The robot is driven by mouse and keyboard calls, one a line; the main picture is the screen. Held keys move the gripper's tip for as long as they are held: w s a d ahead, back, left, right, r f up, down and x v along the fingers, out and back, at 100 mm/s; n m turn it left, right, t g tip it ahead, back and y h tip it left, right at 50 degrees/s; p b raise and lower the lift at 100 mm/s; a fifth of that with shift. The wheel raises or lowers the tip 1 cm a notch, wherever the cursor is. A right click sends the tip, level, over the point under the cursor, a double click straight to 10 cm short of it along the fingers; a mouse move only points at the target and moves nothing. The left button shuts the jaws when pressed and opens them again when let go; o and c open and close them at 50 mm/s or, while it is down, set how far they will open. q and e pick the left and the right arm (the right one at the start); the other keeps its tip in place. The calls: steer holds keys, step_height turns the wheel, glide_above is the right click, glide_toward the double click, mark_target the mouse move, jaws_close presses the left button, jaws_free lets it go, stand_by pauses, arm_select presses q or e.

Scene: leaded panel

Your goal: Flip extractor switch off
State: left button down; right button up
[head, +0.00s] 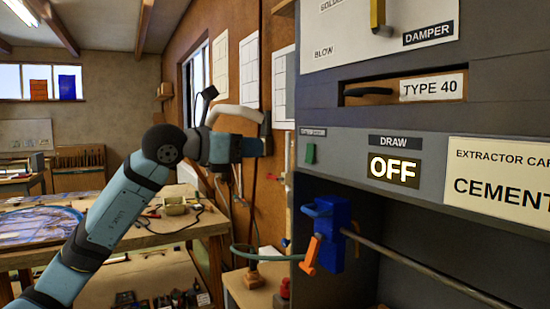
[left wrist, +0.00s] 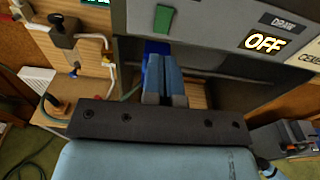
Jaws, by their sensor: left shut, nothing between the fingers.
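The green extractor switch (head: 310,153) is on the grey cabinet front, under a small label too small to read. It also shows in the left wrist view (left wrist: 163,20), beyond my fingertips. The DRAW display (head: 394,169) to its right reads OFF in lit letters. My left gripper (head: 267,140) is left of the switch in the head view, with a gap between them. In the left wrist view its fingers (left wrist: 166,82) are together and empty, pointing toward the cabinet below the switch. My right gripper is not in view.
A blue clamp-like fitting (head: 328,232) with an orange lever and a long rod sits below the switch. Above is a TYPE 40 slot (head: 370,92) with a dark handle. A workbench (head: 160,230) with a leaded panel stands left. Open floor shows at far left.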

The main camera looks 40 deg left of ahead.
arm_select(q)
steer(key=v, duration=0.2)
steer(key=shift+s+r, duration=0.2)
steer(key=shift+s, duration=0.15)
steer(key=shift+s, duration=0.1)
